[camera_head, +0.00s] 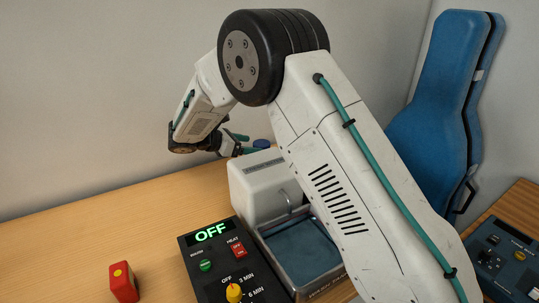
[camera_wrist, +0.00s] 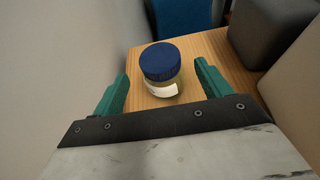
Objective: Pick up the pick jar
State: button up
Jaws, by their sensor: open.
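The pick jar (camera_wrist: 161,68) is a short jar with a dark blue lid, a pale label and yellowish contents. It stands upright on the wooden table in the wrist view, just ahead of my fingertips. My gripper (camera_wrist: 160,85) has two green fingers, spread wide and empty, one on either side of the jar's near edge. In the head view only the jar's blue lid (camera_head: 261,144) shows, behind the white machine. My gripper (camera_head: 240,140) is beside it there, partly hidden by my arm.
A white machine (camera_head: 258,185) with a metal tray stands in front of the jar. A control box reading OFF (camera_head: 213,262) and a red block (camera_head: 123,282) are nearer. A blue instrument case (camera_head: 440,95) leans at right. In the wrist view, a dark grey block (camera_wrist: 270,30) stands right of the jar.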

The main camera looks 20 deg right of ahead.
aim_at(266, 146)
jog(key=x, duration=0.7)
jog(key=c, duration=1.2)
